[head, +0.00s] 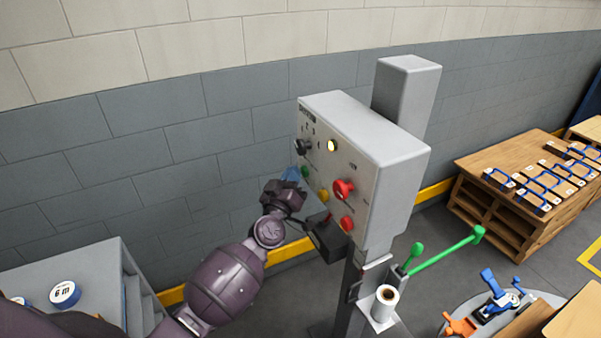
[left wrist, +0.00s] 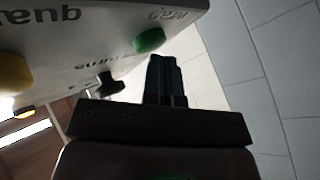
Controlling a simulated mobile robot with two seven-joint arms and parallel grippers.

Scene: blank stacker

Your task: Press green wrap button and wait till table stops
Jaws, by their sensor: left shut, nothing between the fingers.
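The grey control box (head: 345,165) stands on a post in the middle of the head view. The green button (head: 305,172) is on its front face, near the left edge. It also shows in the left wrist view (left wrist: 150,40), upper middle. My left gripper (head: 291,174) is shut and empty, its blue fingertips just left of the green button in the head view. In the left wrist view its fingers (left wrist: 163,75) point up, beside and below the green button. I cannot tell whether they touch it. My right gripper is not in view.
A yellow button (head: 323,195), a red knob (head: 344,189), a red button (head: 347,224) and a lit yellow lamp (head: 332,146) share the panel. A green lever (head: 447,251) is right of the post. The round table (head: 455,318) shows at lower right.

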